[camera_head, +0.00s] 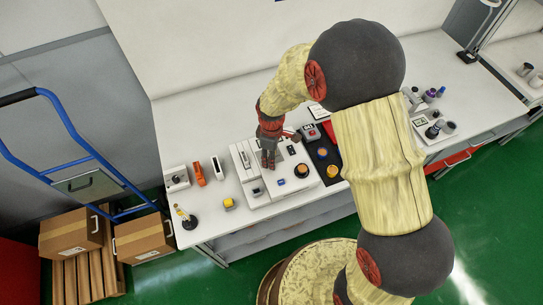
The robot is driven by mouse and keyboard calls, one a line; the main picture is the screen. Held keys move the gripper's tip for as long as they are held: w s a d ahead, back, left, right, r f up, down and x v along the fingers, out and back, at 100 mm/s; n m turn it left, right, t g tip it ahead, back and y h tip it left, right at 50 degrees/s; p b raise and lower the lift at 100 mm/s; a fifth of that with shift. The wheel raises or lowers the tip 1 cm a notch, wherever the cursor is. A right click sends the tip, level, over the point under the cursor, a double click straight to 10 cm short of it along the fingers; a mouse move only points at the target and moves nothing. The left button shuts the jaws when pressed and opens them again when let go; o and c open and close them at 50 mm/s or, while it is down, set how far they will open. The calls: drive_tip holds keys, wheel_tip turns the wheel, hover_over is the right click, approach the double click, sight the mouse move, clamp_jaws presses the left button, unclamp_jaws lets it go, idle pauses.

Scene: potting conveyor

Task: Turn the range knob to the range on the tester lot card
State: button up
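My gripper (268,160) points down over a white panel unit (262,199) on the white table, its fingers close to the unit's upper part. I cannot tell whether it touches anything, nor whether the fingers are open or shut. A dark round knob with an orange top (301,170) sits on the panel to the right of my gripper; I cannot tell if it is the range knob. A small blue part (281,182) lies to its left. A white card with a dark edge (318,112) lies behind; its print is too small to read. The gripper hides part of the panel.
A yellow button box (229,203), an orange tool (199,174) and a small bottle-like item (185,217) stand left. My arm covers the table's middle right.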

drive_tip(key=c, duration=0.3)
clamp_jaws()
idle(0.3)
